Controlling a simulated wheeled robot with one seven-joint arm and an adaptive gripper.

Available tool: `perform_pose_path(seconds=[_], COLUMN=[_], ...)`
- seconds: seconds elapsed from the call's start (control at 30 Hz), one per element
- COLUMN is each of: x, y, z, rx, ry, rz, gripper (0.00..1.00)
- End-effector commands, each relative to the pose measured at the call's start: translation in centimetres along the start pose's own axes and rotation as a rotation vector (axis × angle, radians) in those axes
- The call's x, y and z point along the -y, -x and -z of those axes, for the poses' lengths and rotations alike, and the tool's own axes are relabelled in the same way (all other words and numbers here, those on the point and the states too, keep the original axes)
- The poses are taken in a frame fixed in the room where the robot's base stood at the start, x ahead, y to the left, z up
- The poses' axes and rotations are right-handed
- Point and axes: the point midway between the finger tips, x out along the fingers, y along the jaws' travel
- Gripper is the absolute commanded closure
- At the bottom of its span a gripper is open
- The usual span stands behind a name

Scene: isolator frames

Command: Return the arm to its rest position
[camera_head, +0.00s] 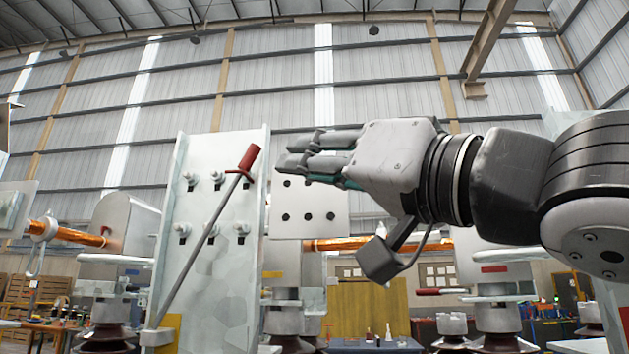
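My gripper (290,153) is in the upper middle of the view, at the end of my arm, which comes in from the right edge. Its grey fingers with teal pads point left. The fingers overlap from this angle, so I cannot tell whether they are open or shut. No held object shows between them. A small dark camera-like block of mine hangs below the wrist. A lever with a red grip (249,158) stands left of the fingertips, tilted up to the right. A gap shows between the grip and the fingertips in the picture; the depth is unclear.
A pale upright metal panel (205,262) with bolts stands behind the lever. A plate with dark holes (311,212) lies behind the fingers. Copper-coloured bars (75,236) and insulator columns stand around. A dark table (370,345) is low in the background. Open air lies above my arm.

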Motion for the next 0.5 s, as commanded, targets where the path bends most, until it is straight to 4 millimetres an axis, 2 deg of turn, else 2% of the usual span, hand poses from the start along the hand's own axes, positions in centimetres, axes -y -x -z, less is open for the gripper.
perform_pose_path(seconds=[0.37, 0.43, 0.5], x=[-0.3, -1.4, -3.7], y=[0.0, 0.3, 1.0], z=[-0.1, -0.4, -1.1], rx=[0.002, 0.009, 0.028], ry=[0.003, 0.011, 0.033], rz=[-0.012, -0.057, -0.148], gripper=[0.77, 0.77, 0.77])
